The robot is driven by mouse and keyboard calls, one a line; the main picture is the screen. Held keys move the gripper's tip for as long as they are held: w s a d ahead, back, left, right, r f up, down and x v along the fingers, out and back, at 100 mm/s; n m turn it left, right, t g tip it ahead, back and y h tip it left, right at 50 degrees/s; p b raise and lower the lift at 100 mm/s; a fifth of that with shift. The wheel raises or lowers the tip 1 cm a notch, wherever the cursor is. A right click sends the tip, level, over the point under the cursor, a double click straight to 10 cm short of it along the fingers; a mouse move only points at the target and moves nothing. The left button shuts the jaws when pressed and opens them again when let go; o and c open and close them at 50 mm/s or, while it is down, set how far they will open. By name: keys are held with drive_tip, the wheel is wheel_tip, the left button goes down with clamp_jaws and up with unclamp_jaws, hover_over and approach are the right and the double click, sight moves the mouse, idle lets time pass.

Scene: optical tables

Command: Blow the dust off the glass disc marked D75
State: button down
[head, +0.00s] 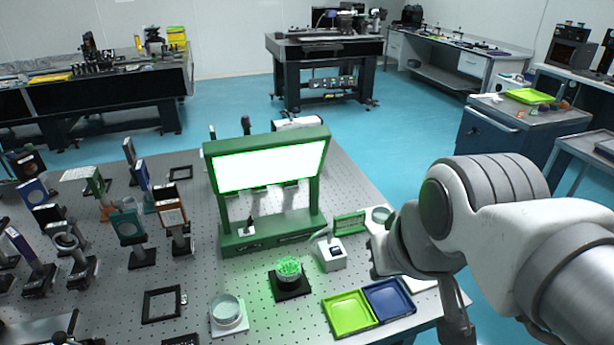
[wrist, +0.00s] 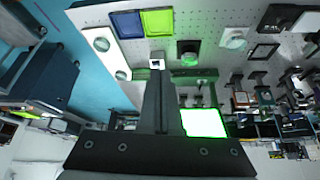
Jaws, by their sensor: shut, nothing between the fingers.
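A clear glass disc (head: 228,309) lies on a white square pad at the front of the perforated table; it also shows in the wrist view (wrist: 234,37). Another round glass piece (head: 381,214) shows beside my arm in the head view. Two round pieces sit on a white strip (wrist: 101,62) in the wrist view. No D75 marking is readable, and dust cannot be made out. My gripper (wrist: 158,75) is shut and empty, apart from the discs. In the head view my arm is at the right and the fingertips cannot be made out.
A green-framed bright panel (head: 268,167) stands mid-table. Before it are a small white box (head: 331,260), a glowing green dish (head: 288,268) on a black base, a lime tray (head: 349,313) and a blue tray (head: 388,299). Several optic mounts crowd the left.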

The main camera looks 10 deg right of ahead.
drive_tip(key=w+d+r+n+t+h+p, duration=0.1)
drive_tip(key=w+d+r+n+t, duration=0.1)
drive_tip(key=w+d, duration=0.45)
drive_tip(key=w+d+r+n+t+h+p, duration=0.1)
drive_tip(key=w+d+r+n+h+p, duration=0.15)
drive_tip(key=w, duration=0.75)
drive_tip(key=n+y+p, duration=0.6)
drive_tip(key=n+y, duration=0.1)
drive_tip(key=n, duration=0.2)
hover_over(336, 250)
wheel_tip(336, 250, down, 17)
drive_tip(key=shift+s+d, duration=0.35)
drive_tip(key=shift+f, duration=0.2)
wheel_tip(336, 250, down, 9)
drive_tip(key=b, duration=0.8)
drive_tip(key=shift+r, duration=0.2)
drive_tip(key=shift+b, duration=0.3)
drive_tip(key=shift+f+b, duration=0.35)
drive_tip(key=shift+f, duration=0.05)
